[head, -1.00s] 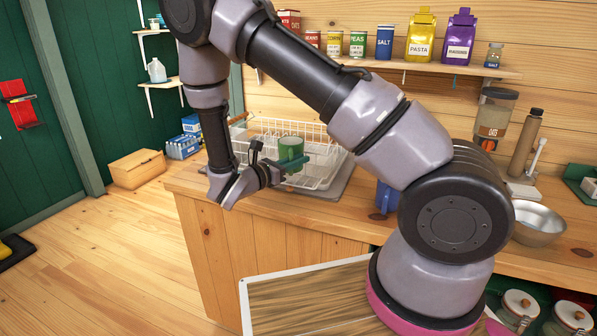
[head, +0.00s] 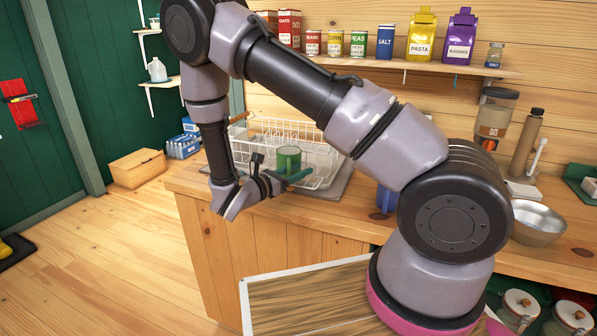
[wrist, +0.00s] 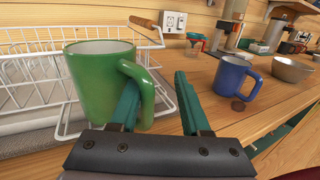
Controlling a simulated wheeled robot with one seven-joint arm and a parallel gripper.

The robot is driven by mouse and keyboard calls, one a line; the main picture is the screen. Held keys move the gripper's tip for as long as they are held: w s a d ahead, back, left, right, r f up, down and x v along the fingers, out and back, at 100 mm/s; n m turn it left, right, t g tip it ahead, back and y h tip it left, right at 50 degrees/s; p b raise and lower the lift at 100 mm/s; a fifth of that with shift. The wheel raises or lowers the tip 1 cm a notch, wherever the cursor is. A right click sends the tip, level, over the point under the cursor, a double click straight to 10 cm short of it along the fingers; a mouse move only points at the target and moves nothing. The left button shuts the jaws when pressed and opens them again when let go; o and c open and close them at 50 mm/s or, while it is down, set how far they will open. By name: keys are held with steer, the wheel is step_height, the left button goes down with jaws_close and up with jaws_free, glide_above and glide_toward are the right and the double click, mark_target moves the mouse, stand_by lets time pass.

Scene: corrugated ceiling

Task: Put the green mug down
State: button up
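The green mug (head: 289,158) is upright at the front of the white wire dish rack (head: 325,155). In the wrist view the green mug (wrist: 95,85) is close on the left, with its handle toward my gripper (wrist: 157,78). The two teal fingers are apart. The left finger is at the mug's handle, partly hidden by it; the right finger is clear of the handle. In the head view my gripper (head: 298,176) is low beside the mug. The mug's base is hidden, so I cannot tell what it rests on.
A blue mug (wrist: 235,75) stands on the wooden counter (wrist: 200,68) to the right, with a metal bowl (wrist: 292,69) beyond it. The counter between the green and blue mugs is mostly clear. A shelf (head: 440,67) with cans and bags hangs above.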

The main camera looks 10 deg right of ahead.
steer(key=v, duration=1.2)
steer(key=s+d+r+m+g+y, duration=0.3)
steer(key=d+r+m+g+y, duration=0.15)
steer(key=d+r+m, duration=0.3)
steer(key=s+d+r+m+g+y, duration=0.3)
steer(key=d+r+m+g+y, duration=0.1)
steer(key=d+r+m+g, duration=0.3)
steer(key=s+r+m+t+y, duration=0.4)
steer(key=r+m+t, duration=0.1)
steer(key=r, duration=0.3)
steer(key=s+d+r+m+t+y, duration=0.1)
steer(key=s+r+m+t+y, duration=0.3)
steer(key=r+m, duration=0.4)
steer(key=shift+d+r+t+y, duration=0.25)
steer(key=shift+r+t+y, duration=0.2)
steer(key=shift+y, duration=0.2)
